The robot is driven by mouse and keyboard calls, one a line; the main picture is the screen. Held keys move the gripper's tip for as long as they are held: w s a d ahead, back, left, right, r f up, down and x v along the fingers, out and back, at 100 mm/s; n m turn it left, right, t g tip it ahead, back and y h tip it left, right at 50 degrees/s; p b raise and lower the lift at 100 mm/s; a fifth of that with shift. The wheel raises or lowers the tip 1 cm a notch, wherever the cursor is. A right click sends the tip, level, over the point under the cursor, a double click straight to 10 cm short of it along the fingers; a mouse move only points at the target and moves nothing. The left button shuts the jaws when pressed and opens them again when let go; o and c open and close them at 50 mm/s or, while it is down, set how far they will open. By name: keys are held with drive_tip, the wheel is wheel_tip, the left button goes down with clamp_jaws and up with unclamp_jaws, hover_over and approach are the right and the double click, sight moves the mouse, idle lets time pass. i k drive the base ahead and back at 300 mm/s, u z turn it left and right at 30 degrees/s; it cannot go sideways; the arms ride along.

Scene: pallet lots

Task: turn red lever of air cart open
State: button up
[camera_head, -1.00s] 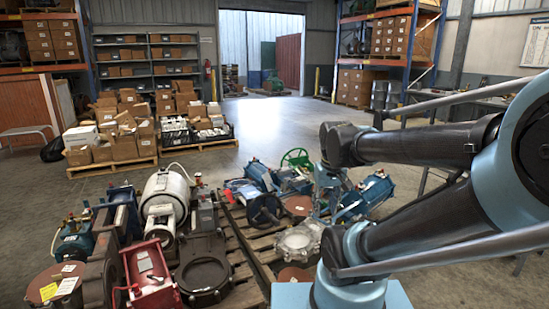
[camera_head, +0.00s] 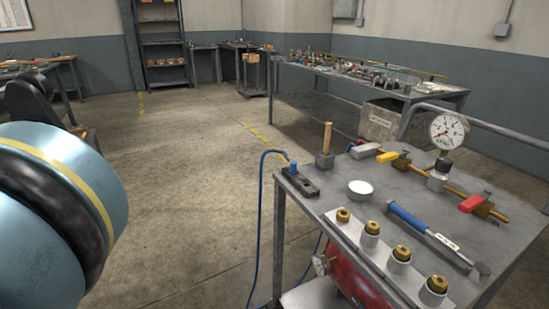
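The air cart (camera_head: 320,208) stands at the right, a grey metal table on legs with a red tank (camera_head: 357,277) below its top. A red lever (camera_head: 471,203) sits on a brass valve near the cart's right edge. A yellow lever (camera_head: 387,156) sits on the same brass pipe farther left. A round pressure gauge (camera_head: 447,130) stands upright on the pipe between them. Part of my arm fills the left edge. My gripper is out of the picture.
A workbench (camera_head: 350,78) stands behind. Open floor (camera_head: 190,180) lies left.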

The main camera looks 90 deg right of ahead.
sight(472, 202)
drive_tip(key=z, duration=5.25)
